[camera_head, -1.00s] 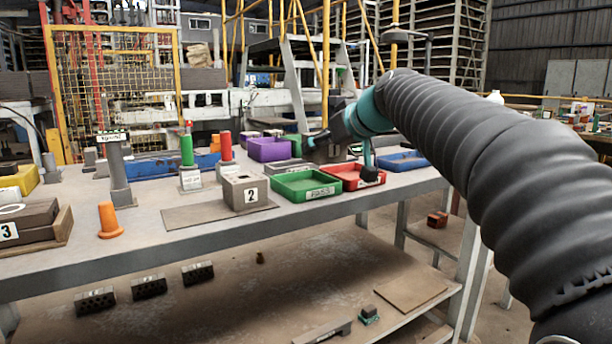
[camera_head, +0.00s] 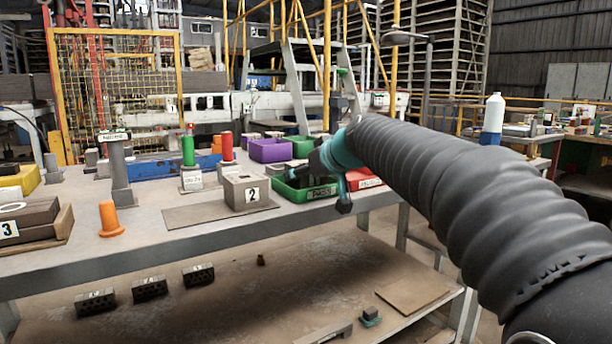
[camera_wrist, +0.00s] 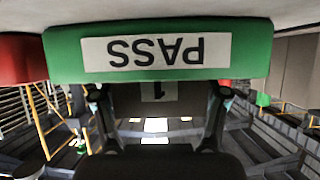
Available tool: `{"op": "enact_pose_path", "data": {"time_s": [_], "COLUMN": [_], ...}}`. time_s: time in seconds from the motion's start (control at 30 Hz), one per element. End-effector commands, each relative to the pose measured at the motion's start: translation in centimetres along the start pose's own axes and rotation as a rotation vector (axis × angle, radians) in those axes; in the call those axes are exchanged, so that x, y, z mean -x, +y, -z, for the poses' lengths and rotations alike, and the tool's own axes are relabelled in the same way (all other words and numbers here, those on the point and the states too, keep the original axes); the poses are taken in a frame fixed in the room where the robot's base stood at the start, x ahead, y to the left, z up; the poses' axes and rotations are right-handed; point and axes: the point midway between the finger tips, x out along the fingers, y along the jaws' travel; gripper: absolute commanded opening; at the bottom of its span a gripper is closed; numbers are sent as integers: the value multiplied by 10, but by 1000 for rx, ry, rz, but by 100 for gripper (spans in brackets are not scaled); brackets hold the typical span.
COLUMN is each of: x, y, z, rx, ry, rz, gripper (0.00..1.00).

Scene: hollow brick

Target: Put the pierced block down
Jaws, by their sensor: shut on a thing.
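My gripper (camera_head: 312,172) is at the green tray (camera_head: 287,192) labelled PASS on the bench, at its right side in the head view. In the wrist view, which is upside down, my gripper (camera_wrist: 158,103) is shut on a dark block (camera_wrist: 130,100) with a 1 label, one finger on each side of it. The green tray's labelled wall (camera_wrist: 255,50) is close beside the block there. The head view does not show the block clearly. I cannot tell whether it touches the tray.
A red tray (camera_head: 363,179) adjoins the green one, partly behind my arm. A block labelled 2 (camera_head: 238,193) stands left on a flat board (camera_head: 188,217). A purple bin (camera_head: 268,151) is behind. Red (camera_head: 227,147) and green (camera_head: 188,151) cylinders and an orange cone (camera_head: 109,218) stand farther left.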

Motion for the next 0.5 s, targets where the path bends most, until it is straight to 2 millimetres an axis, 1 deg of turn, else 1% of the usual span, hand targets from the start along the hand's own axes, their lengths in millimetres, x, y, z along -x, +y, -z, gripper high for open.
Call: {"op": "enact_pose_path", "data": {"time_s": [0.13, 0.17, 0.2, 0.5], "x": [-1, -2, -1, -1], "y": [0, 0, 0, 0], "z": [-3, -3, -2, -2], "rx": [0, 0, 0, 0], "ry": [1, 0, -1, -1], "rz": [0, 0, 0, 0], "gripper": [24, 75, 83, 83]}}
